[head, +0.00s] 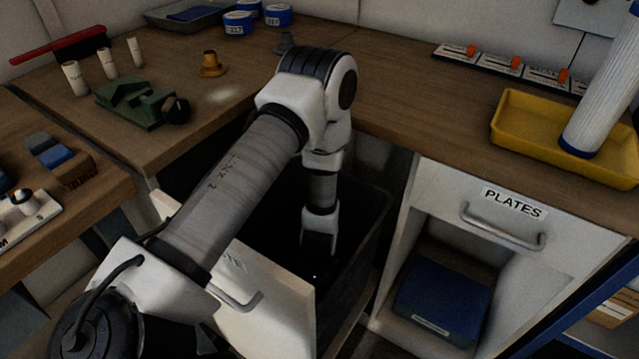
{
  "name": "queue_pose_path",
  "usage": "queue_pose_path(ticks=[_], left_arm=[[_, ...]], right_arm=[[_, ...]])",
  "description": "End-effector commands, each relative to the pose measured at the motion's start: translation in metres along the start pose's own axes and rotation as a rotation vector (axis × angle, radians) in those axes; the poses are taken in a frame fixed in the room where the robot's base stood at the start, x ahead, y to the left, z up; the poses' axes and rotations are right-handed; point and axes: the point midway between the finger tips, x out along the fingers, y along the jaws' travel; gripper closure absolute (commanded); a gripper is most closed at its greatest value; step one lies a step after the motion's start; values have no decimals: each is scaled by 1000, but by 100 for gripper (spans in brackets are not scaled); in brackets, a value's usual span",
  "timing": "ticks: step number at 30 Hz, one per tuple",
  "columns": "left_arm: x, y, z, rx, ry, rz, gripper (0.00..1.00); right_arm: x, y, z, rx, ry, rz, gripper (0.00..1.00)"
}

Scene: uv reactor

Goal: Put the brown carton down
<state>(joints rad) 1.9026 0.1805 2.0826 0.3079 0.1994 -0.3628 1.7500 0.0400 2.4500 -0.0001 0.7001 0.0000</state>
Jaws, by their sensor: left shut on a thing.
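My left arm comes in from the lower left, bends above the counter's front edge and reaches straight down. My right gripper is not in view.
An open drawer front (275,305) stands before the bin. A "PLATES" drawer (480,200) is right, above a niche with a blue box (443,295). The counter (400,90) holds a yellow tray (515,130) with a white ribbed cylinder (605,90), and a green device (135,103).

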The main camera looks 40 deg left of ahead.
Motion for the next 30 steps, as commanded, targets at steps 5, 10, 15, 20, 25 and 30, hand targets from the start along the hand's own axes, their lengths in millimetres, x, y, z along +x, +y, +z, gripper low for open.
queue_pose_path(ticks=[5, 10, 15, 20, 25, 30], left_arm=[[36, 0, 0, 1, -1, 0, 58], [52, 0, 0, 0, -1, 0, 58], [83, 0, 1, 1, -2, 0, 58], [83, 0, 0, -1, 0, 0, 58], [86, 0, 1, -1, -1, 0, 58], [86, 0, 1, 0, 0, 0, 10]], right_arm=[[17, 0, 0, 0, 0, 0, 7], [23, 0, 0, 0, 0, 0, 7], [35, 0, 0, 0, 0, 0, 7], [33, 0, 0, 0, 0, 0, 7], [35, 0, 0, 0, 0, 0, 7], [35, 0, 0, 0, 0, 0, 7]])
